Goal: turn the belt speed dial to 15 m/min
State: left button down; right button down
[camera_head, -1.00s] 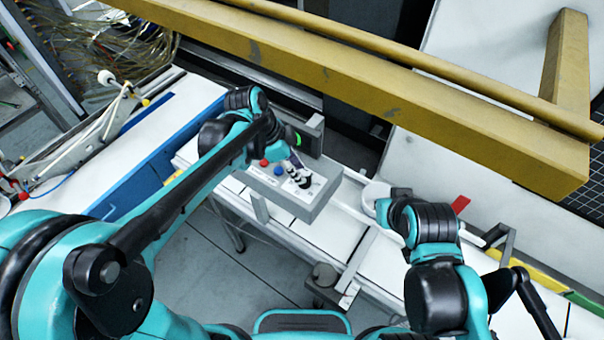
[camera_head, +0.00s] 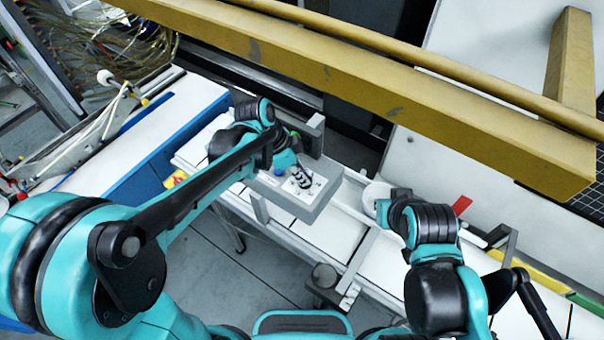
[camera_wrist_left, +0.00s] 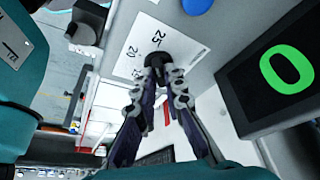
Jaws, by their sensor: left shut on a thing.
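The belt speed dial is a small black knob (camera_wrist_left: 160,62) on a white scale plate (camera_wrist_left: 128,62) in the left wrist view. The numbers 20 and 25 show on the plate; the rest of the scale and the pointer are hidden or unclear. My left gripper (camera_wrist_left: 163,78) is shut on the knob. In the head view the left gripper (camera_head: 301,178) reaches down onto the grey control box (camera_head: 318,203). A black display (camera_wrist_left: 280,72) beside the dial shows a green 0. My right gripper is not clearly made out at the end of the right arm.
A blue button (camera_wrist_left: 197,5) sits on the panel near the dial. A yellow beam (camera_head: 350,85) crosses above the work area. A white conveyor surface (camera_head: 395,295) runs below the box. My right arm stands to the right, near a white round part (camera_head: 374,193).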

pick_arm(q)
jog(key=shift+n, duration=0.3)
jog(key=n+t, duration=0.1)
jog(key=n, duration=0.1)
jog(key=n+t, duration=0.1)
jog(key=n, duration=0.1)
jog(key=shift+s+d+y, duration=0.1)
jog(key=shift+s+y, duration=0.05)
jog(key=shift+y, duration=0.15)
jog(key=n, duration=0.3)
jog(key=n+t+y, duration=0.1)
jog(key=n, duration=0.1)
jog(key=shift+s+d+n+y, duration=0.15)
jog(key=shift+n+y, duration=0.15)
jog(key=shift+n, duration=0.1)
jog(key=n+y, duration=0.1)
jog(key=n, duration=0.1)
jog(key=n+t+y, duration=0.1)
jog(key=n, duration=0.2)
jog(key=shift+d, duration=0.2)
jog(key=n+y, duration=0.1)
jog(key=n, duration=0.2)
jog(key=n+y, duration=0.1)
jog(key=n, duration=0.2)
jog(key=shift+d, duration=0.15)
jog(key=c, duration=1.6)
grip_release()
